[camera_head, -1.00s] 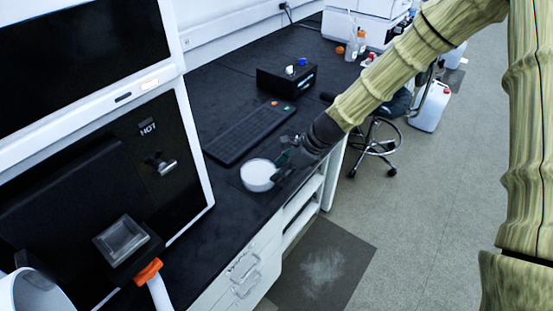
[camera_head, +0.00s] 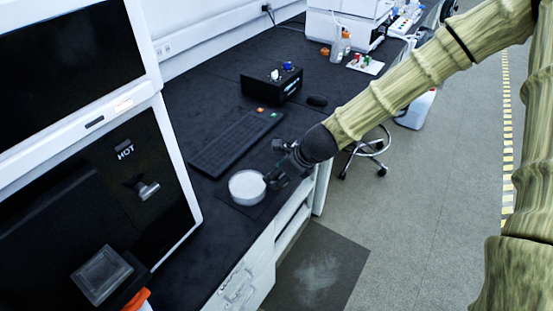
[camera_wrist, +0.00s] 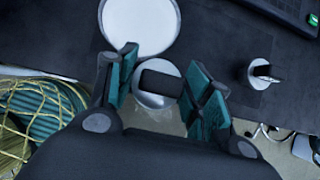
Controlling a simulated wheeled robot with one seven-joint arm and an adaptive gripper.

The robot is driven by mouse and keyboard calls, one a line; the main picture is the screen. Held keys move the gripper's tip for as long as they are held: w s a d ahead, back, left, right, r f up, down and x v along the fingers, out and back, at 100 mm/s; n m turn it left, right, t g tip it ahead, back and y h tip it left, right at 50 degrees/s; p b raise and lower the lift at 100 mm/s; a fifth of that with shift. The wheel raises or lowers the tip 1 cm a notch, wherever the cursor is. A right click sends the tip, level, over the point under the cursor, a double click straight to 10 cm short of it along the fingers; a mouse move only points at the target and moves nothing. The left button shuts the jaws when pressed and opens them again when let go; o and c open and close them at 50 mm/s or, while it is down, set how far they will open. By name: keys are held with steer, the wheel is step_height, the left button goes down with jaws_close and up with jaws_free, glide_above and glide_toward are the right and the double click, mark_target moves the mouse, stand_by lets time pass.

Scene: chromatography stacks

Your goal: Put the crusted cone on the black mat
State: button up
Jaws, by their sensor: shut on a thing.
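My gripper shows in the wrist view (camera_wrist: 160,95), its teal-padded fingers closed around a dark stub with a pale, rounded metallic base, which I take to be the crusted cone (camera_wrist: 153,98). Any crust on it is too small to tell. In the head view my gripper (camera_head: 279,180) is low beside a white round dish (camera_head: 247,187), near the bench's front edge; the held piece is hidden there. The dish also shows in the wrist view (camera_wrist: 140,25). It stands on a thin dark square, seemingly the black mat (camera_head: 262,208), which also shows in the wrist view (camera_wrist: 215,55).
A small pale piece with a dark top (camera_wrist: 262,73) stands right of the gripper in the wrist view. A keyboard (camera_head: 235,142) and a black box (camera_head: 271,84) lie farther back. A tall instrument marked HOT (camera_head: 125,153) bounds the left.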

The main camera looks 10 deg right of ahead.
steer(key=w+p, duration=0.1)
steer(key=w, duration=0.2)
steer(key=w+d+p, duration=0.1)
steer(key=w, duration=0.3)
steer(key=w+d+f, duration=0.1)
steer(key=w, duration=0.3)
steer(key=shift+d+p, duration=0.15)
steer(key=shift+p, duration=0.25)
steer(key=shift+f+p, duration=0.35)
steer(key=shift+f, duration=1.45)
steer(key=shift+f, duration=0.15)
steer(key=o, duration=1.1)
steer(key=shift+o, duration=0.2)
steer(key=shift+d+r, duration=0.1)
steer(key=shift+r, duration=0.15)
steer(key=b+v, duration=0.1)
steer(key=v, duration=1)
steer(key=shift+s+d+r, duration=0.15)
steer(key=shift+s+r, duration=0.1)
steer(key=shift+r, duration=0.05)
steer(key=shift+f, duration=0.1)
